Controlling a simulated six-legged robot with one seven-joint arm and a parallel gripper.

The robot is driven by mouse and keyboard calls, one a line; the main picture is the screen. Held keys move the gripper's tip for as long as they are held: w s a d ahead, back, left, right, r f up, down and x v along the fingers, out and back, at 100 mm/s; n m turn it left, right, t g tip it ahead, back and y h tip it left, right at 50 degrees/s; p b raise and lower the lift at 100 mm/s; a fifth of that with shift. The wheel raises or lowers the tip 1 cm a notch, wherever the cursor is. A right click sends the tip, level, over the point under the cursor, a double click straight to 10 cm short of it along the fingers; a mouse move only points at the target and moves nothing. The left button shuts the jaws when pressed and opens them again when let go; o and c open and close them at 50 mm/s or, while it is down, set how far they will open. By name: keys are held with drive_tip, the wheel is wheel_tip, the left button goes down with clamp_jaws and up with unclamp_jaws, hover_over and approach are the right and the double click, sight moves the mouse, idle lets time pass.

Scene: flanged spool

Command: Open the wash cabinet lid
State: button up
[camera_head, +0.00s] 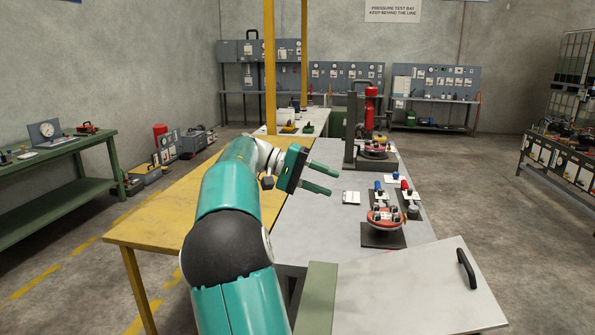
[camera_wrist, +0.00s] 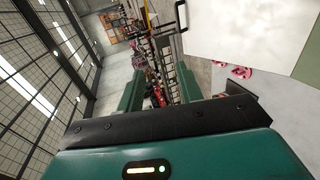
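The wash cabinet lid (camera_head: 400,290) is a flat pale grey panel at the bottom right of the head view. Its black bar handle (camera_head: 466,268) is near the panel's right edge. A green cabinet part (camera_head: 318,298) borders the panel's left side. In the wrist view the lid (camera_wrist: 245,30) is at the upper right, with its handle (camera_wrist: 181,17) at its left edge. I cannot tell whether the lid is raised. My gripper (camera_head: 322,178) is open and empty above the grey bench, well apart from the handle. Its two teal fingers also show in the wrist view (camera_wrist: 160,88).
A grey bench (camera_head: 310,225) beyond the lid carries an orange-red valve part (camera_head: 386,217), small red and blue items, and a press with a red cylinder (camera_head: 370,108). A yellow table (camera_head: 165,215) lies left. Floor right of the lid (camera_head: 540,240) is clear.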

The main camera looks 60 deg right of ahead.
drive_tip(key=v, duration=1.2)
drive_tip(key=shift+f, duration=0.1)
